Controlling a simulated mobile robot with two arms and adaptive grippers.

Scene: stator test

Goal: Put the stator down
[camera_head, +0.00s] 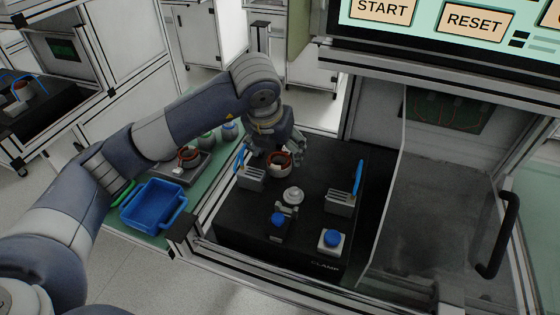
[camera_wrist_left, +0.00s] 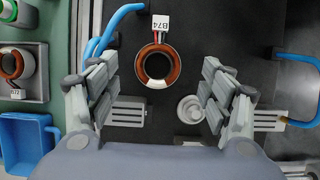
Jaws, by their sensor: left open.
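The stator (camera_head: 279,169), a ring with copper-coloured windings and a white tag, rests at the back of the black test fixture (camera_head: 232,215). In the left wrist view the stator (camera_wrist_left: 146,78) shows its round opening and a tag reading B74. My left gripper (camera_head: 279,148) is above and behind it in the head view. In the wrist view the fingers of this gripper (camera_wrist_left: 158,88) are spread wide, with clear gaps to the stator on both sides, and hold nothing. My right gripper is not in view.
Grey blocks with blue cables (camera_head: 340,203), a round metal post (camera_head: 293,195), a blue-topped clamp (camera_head: 278,221) and a blue button (camera_head: 332,238) stand on the fixture. A blue bin (camera_head: 152,207) and another stator (camera_head: 188,155) in a grey tray are left. A clear panel (camera_head: 385,200) stands right.

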